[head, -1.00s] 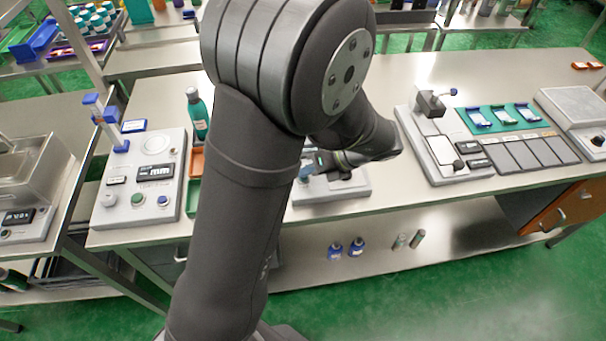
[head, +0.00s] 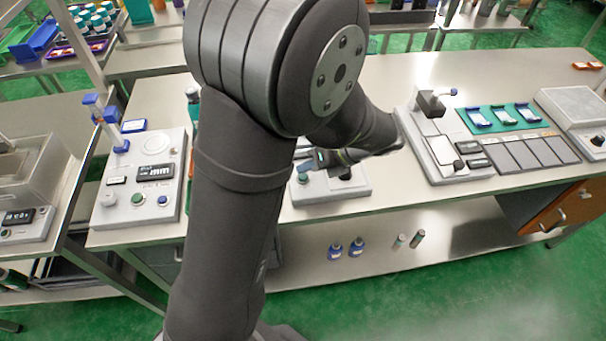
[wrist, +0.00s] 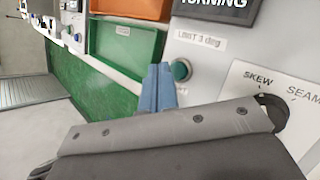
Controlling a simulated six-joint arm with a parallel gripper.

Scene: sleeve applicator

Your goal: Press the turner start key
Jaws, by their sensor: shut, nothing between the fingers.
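The turner (head: 335,189) is a light grey box on the bench, partly hidden by my arm. Its round green key (wrist: 181,70) shows in the wrist view beside a label reading "LIMIT 3 deg"; it also shows in the head view (head: 303,178). In the head view my gripper (head: 302,166) is just above the key. A small gap seems to separate them.
A green tray (wrist: 125,50) and an orange tray (wrist: 135,8) lie beside the turner. A grey console (head: 140,180) with a display and several buttons stands to the left. Another grey device (head: 440,145) stands to the right, next to a green mat (head: 505,118).

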